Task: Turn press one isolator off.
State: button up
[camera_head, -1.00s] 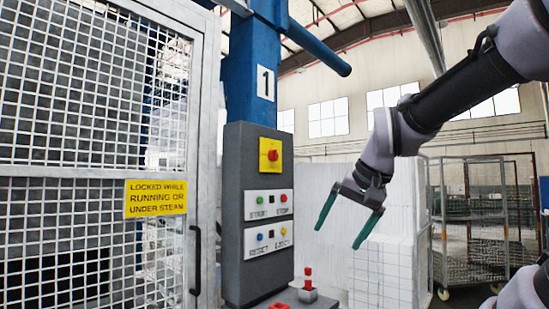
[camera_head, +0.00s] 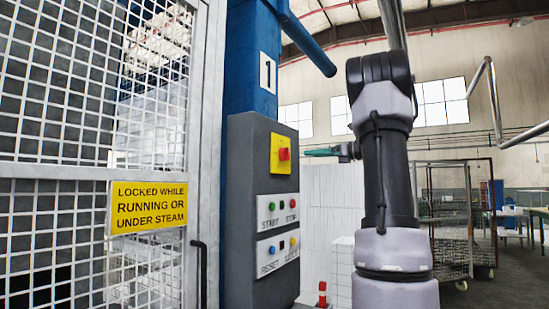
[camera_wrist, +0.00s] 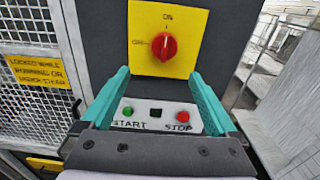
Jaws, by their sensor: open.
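The press one isolator is a red rotary knob (camera_head: 284,154) on a yellow plate (camera_head: 275,166) high on the grey control box. In the wrist view, the knob (camera_wrist: 153,47) sits ahead of my gripper, with "ON" above it and a mark that looks like "OFF" at its left. The knob's grip looks roughly upright, but its exact setting is hard to read. My gripper (camera_wrist: 158,74) is open, its two green fingers spread below and to either side of the knob, apart from it. In the head view, my gripper (camera_head: 320,152) points left at the box, right of the knob.
Below the isolator are a green START button (camera_wrist: 126,111) and a red STOP button (camera_wrist: 183,116). RESET and EJECT buttons sit lower on the grey box (camera_head: 240,210). A mesh guard door (camera_head: 90,110) stands at the left. A red-topped control (camera_head: 322,293) is low near the box.

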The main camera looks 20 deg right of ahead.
aim_at(286, 154)
jog(key=x, duration=1.1)
jog(key=shift+w+d+r, duration=0.25)
jog(key=shift+d, duration=0.05)
jog(key=c, duration=1.4)
jog(key=shift+o, duration=0.2)
